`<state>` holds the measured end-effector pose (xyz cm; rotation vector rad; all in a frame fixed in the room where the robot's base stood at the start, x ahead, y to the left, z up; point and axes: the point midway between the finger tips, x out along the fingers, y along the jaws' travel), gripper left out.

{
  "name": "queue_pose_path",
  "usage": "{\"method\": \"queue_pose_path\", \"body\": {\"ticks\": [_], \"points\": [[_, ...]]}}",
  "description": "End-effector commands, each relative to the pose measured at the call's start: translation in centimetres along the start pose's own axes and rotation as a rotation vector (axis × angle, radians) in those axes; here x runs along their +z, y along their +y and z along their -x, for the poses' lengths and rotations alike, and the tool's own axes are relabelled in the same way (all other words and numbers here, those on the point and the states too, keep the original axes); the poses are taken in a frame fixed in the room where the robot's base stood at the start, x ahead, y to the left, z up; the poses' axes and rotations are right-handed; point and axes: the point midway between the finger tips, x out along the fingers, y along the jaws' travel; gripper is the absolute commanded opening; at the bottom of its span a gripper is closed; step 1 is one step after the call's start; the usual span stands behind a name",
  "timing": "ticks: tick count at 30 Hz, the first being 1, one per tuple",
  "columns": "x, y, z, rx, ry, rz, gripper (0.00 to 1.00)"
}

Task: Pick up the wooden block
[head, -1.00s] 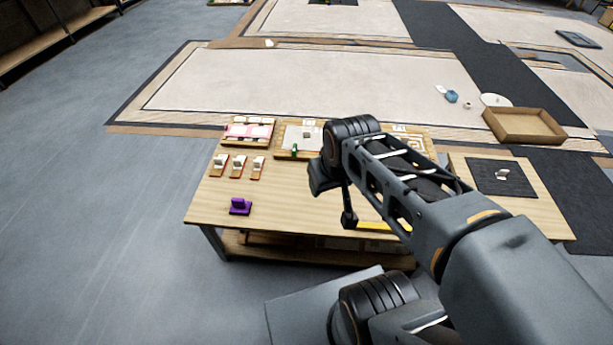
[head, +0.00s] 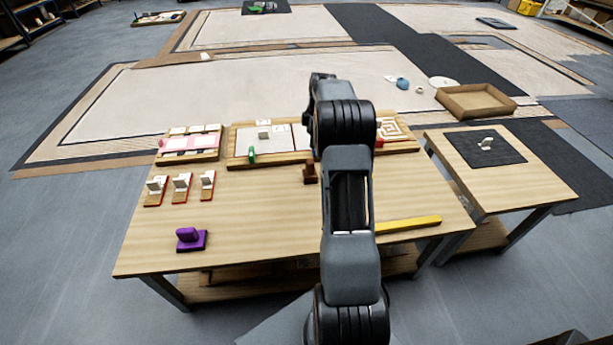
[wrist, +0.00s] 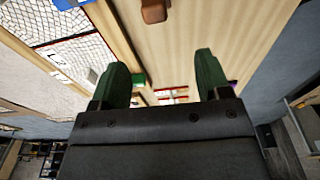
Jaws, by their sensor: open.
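A small reddish-brown wooden block (head: 310,172) stands on the table (head: 255,225), just left of my arm in the head view. It also shows at the top edge of the wrist view (wrist: 154,11), partly cut off. My gripper (wrist: 160,70) is open, with its two dark green fingers apart and nothing between them. In the wrist view the block lies beyond the fingertips, apart from them. In the head view my arm hides most of the gripper.
A panel board (head: 272,143) and a pink tray (head: 190,146) line the table's back. Several small card holders (head: 181,187) and a purple holder (head: 191,239) stand at left. A yellow bar (head: 408,224) lies right of my arm. A side table (head: 540,185) adjoins at right.

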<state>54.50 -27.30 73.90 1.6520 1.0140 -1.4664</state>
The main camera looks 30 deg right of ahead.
Motion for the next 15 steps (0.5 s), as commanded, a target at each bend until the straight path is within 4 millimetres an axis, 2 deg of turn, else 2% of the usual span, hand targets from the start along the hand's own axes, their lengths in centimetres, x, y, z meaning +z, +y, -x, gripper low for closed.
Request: {"method": "queue_pose_path", "body": {"ticks": [9, 15], "points": [[0.5, 0.3, -5.8, -0.007, 0.004, 0.020, 0.70], [0.5, 0.3, -8.4, -0.005, 0.003, 0.019, 0.70]]}}
